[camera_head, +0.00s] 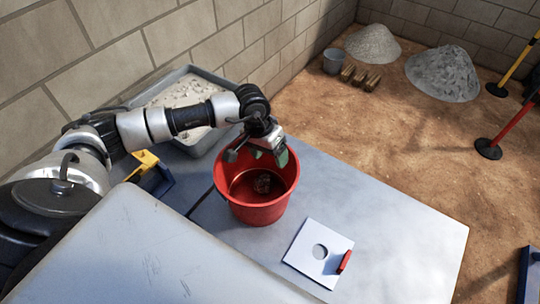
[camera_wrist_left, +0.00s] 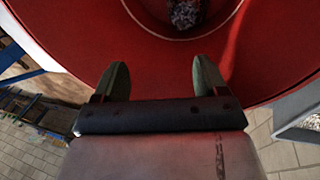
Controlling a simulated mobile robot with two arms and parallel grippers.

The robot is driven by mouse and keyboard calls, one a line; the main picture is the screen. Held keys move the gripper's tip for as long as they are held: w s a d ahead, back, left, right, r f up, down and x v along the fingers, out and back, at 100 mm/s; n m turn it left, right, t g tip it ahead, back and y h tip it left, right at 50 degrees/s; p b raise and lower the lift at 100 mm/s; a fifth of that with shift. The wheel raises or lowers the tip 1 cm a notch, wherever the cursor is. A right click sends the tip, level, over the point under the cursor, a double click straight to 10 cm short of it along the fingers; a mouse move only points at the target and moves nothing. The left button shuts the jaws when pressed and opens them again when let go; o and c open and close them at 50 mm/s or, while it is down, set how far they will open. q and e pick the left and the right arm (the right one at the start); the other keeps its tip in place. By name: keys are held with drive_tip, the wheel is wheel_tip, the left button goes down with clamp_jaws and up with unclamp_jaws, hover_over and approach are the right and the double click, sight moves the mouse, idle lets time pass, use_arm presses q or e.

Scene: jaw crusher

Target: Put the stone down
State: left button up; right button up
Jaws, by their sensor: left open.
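A dark, rough stone (camera_head: 263,184) lies on the bottom inside the red bucket (camera_head: 257,213). In the left wrist view the stone (camera_wrist_left: 186,12) shows at the top edge, partly cut off, with the red bucket wall (camera_wrist_left: 155,62) around it. My left gripper (camera_head: 268,157) is over the bucket's far rim, above the stone and apart from it. Its two green fingertips (camera_wrist_left: 160,80) are spread with nothing between them. My right gripper is not in view.
A white card (camera_head: 305,260) with a round hole and a red clip lies right of the bucket on the grey table (camera_head: 390,225). A grey tray (camera_head: 203,147) of pale gravel stands behind. Gravel heaps (camera_head: 442,74) and a grey bucket (camera_head: 333,61) are on the floor.

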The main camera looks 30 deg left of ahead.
use_arm(q)
drive_tip(key=b+v, duration=0.3)
drive_tip(key=v, duration=0.8)
